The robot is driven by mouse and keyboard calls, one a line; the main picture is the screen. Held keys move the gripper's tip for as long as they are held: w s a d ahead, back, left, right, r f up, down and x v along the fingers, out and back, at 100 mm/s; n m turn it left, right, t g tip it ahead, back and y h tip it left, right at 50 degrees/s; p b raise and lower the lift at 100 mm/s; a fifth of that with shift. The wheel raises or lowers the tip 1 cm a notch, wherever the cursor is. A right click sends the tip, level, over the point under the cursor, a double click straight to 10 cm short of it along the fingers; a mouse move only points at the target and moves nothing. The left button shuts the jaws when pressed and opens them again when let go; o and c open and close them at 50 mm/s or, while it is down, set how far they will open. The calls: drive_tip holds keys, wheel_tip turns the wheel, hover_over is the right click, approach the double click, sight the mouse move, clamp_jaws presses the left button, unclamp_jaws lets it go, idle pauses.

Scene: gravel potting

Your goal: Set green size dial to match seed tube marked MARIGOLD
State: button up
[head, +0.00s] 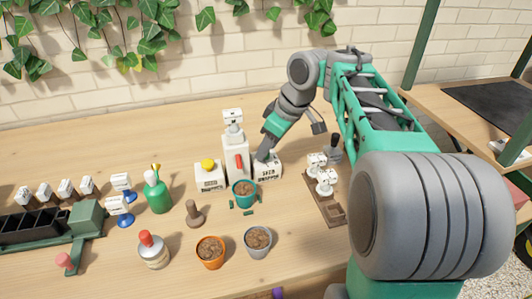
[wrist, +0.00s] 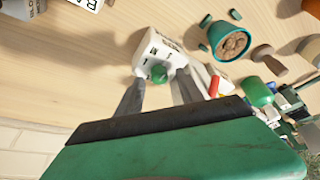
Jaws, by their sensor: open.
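A white box with black lettering that seems to read SEED DROPPER (head: 268,172) stands right of the middle of the bench. In the wrist view its green dial (wrist: 158,73) shows as a round knob on the face with dark scale marks; the setting is too small to read. My gripper (head: 264,156) is over this box. In the wrist view my gripper (wrist: 160,80) is open, one finger on each side of the dial, with gaps showing. White-labelled tubes (head: 325,182) stand in a brown rack (head: 334,211) at right; I cannot read MARIGOLD on any label.
A white dispenser (head: 235,160) and a box with a yellow knob (head: 209,178) stand left of the box. A teal pot (head: 243,193) is close in front. Orange (head: 210,251) and grey (head: 257,242) pots stand nearer. A green bottle (head: 157,193) is at left.

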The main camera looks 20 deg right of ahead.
drive_tip(key=shift+w+a+f, duration=0.15)
drive_tip(key=shift+a+f, duration=0.05)
drive_tip(key=shift+f, duration=0.35)
drive_tip(key=shift+c, duration=0.5)
clamp_jaws()
